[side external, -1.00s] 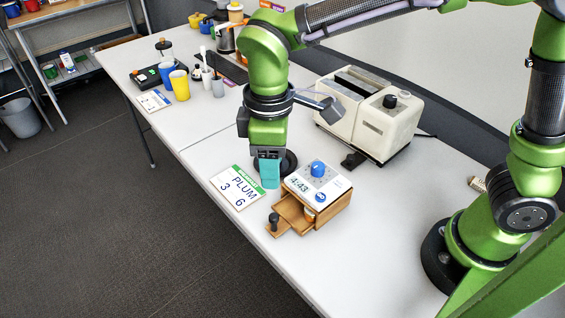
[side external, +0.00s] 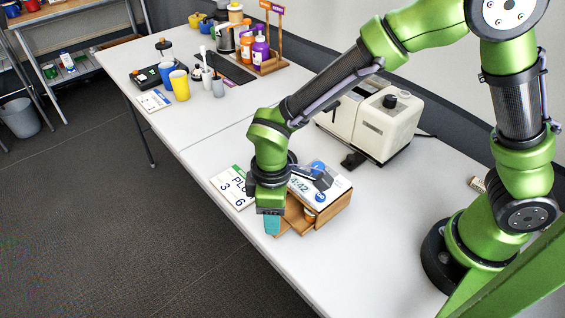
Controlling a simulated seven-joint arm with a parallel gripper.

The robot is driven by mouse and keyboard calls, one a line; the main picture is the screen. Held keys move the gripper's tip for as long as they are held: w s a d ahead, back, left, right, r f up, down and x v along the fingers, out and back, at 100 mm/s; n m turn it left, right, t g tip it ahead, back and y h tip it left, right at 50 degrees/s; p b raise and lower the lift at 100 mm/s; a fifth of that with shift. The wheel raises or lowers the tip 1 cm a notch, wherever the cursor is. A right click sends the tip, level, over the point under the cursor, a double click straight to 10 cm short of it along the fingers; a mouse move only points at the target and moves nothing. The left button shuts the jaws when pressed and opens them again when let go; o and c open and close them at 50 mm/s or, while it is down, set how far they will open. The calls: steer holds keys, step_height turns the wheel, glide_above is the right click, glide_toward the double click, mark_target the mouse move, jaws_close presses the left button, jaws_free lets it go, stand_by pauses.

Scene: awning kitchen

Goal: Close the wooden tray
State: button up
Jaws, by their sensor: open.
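The wooden tray (side external: 291,227) is a drawer that sticks out of the front of a small wooden box (side external: 335,206). The box has a white top with a blue knob and a display. My gripper (side external: 272,226) points down at the outer end of the tray, on its front left side by the table edge. Its teal fingers cover the tray's dark knob, so I cannot tell whether they touch it. The gap between the fingers does not show from this side. A small orange and white item (side external: 309,213) sits at the tray's inner end.
A card with letters and numbers (side external: 228,188) lies left of the box, partly behind my gripper. A cream toaster-like machine (side external: 384,122) stands behind. Cups (side external: 179,85) and bottles (side external: 260,52) stand farther back. The table's front edge is close to my gripper.

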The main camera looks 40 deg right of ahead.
mark_target(288, 219)
jaws_close()
steer(key=shift+d, duration=1.95)
jaws_free()
